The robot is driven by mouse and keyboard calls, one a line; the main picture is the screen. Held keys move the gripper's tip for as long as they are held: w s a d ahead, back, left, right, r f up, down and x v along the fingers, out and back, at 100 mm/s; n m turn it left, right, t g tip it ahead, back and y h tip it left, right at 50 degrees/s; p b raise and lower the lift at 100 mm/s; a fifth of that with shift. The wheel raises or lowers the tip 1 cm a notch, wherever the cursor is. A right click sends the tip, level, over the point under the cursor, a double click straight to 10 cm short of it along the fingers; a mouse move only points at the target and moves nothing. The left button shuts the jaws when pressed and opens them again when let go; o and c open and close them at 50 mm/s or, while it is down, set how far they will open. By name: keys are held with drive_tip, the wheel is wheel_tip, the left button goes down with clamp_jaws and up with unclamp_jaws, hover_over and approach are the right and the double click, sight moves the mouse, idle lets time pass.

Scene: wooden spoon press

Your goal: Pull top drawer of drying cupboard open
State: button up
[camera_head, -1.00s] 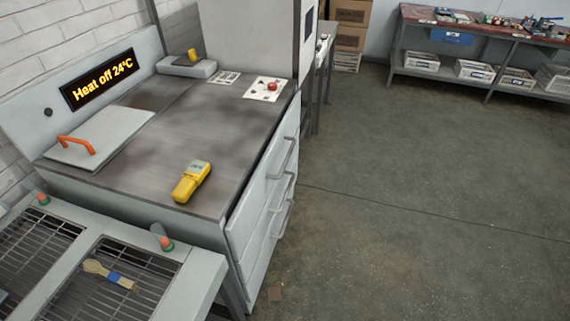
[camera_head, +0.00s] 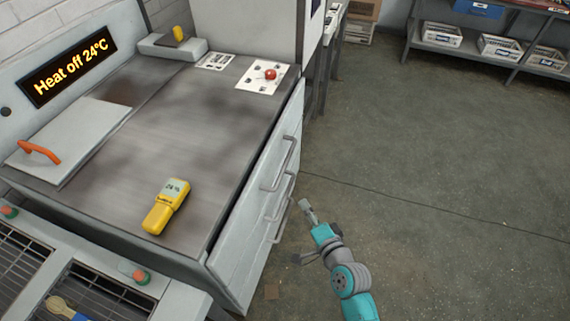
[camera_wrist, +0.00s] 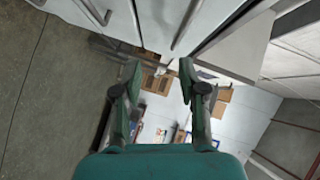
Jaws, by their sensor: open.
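The drying cupboard (camera_head: 150,130) is a grey unit with a dark metal top and a "Heat off 24°C" display (camera_head: 70,68). Its right side has pale drawer fronts stacked with bar handles. The top drawer's handle (camera_head: 281,165) is the uppermost bar, and the drawers look shut. My gripper (camera_head: 306,206) is to the right of the drawer fronts, apart from the handles. In the wrist view my gripper (camera_wrist: 158,72) has its two fingers spread with nothing between them. Drawer handles show beyond the fingers at the top of that view; which is the top one is unclear.
A yellow meter (camera_head: 166,206) lies on the cupboard top, with a card bearing a red knob (camera_head: 270,74) behind it. A rack with a wooden spoon (camera_head: 62,307) is at lower left. Open floor (camera_head: 430,170) lies right of the cupboard, with a bench of bins beyond.

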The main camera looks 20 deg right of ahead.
drive_tip(key=m, duration=0.1)
approach(285, 163)
drive_tip(key=shift+y, duration=0.4)
drive_tip(key=x, duration=0.6)
drive_tip(key=f+x, duration=0.1)
drive_tip(key=x, duration=0.3)
drive_tip(key=shift+d, duration=0.25)
clamp_jaws()
